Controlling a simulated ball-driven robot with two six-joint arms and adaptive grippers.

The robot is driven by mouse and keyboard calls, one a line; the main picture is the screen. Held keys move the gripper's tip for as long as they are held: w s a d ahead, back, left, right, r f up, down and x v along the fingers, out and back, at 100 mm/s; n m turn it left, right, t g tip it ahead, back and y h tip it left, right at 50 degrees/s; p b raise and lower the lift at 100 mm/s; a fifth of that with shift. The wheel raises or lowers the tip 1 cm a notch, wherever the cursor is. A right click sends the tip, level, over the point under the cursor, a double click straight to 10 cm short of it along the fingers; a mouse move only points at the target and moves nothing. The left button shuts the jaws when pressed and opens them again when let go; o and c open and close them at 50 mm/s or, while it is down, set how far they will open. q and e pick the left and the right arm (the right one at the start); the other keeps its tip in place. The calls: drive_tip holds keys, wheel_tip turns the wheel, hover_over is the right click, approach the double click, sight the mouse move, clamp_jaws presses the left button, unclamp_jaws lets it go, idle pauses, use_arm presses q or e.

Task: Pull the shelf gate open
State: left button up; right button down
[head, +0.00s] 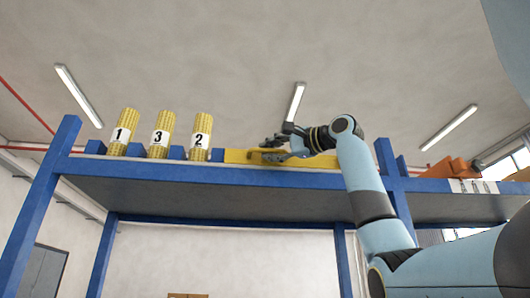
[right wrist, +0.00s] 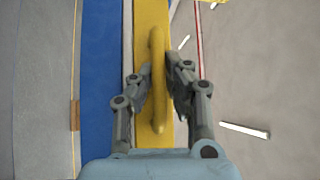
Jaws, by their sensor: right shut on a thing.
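The shelf gate (head: 235,156) is a yellow bar along the front edge of the high blue shelf, right of the numbered rolls. In the right wrist view the gate (right wrist: 152,20) runs top to bottom, with a raised yellow handle (right wrist: 158,115) on it. My right gripper (head: 273,150) is at the gate's front. In the right wrist view its fingers (right wrist: 159,88) are on both sides of the handle and shut on it. My left gripper is not in view.
The blue shelf beam (head: 270,175) runs under the gate. Yellow mesh rolls marked 1 (head: 122,133), 3 (head: 160,136) and 2 (head: 200,138) stand left of the gate, with blue dividers between. Blue posts (head: 38,210) stand at the shelf ends. Orange items (head: 455,168) lie farther right.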

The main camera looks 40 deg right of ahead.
drive_tip(key=shift+w+a+f, duration=0.1)
drive_tip(key=shift+w+f, duration=0.05)
drive_tip(key=shift+f, duration=0.15)
drive_tip(key=c, duration=1.6)
unclamp_jaws()
drive_tip(key=shift+o, duration=1.3)
drive_tip(key=shift+r, duration=0.1)
drive_tip(key=shift+s, duration=0.2)
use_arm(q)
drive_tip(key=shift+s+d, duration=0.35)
use_arm(e)
drive_tip(key=v, duration=1.1)
drive_tip(key=shift+s, duration=0.3)
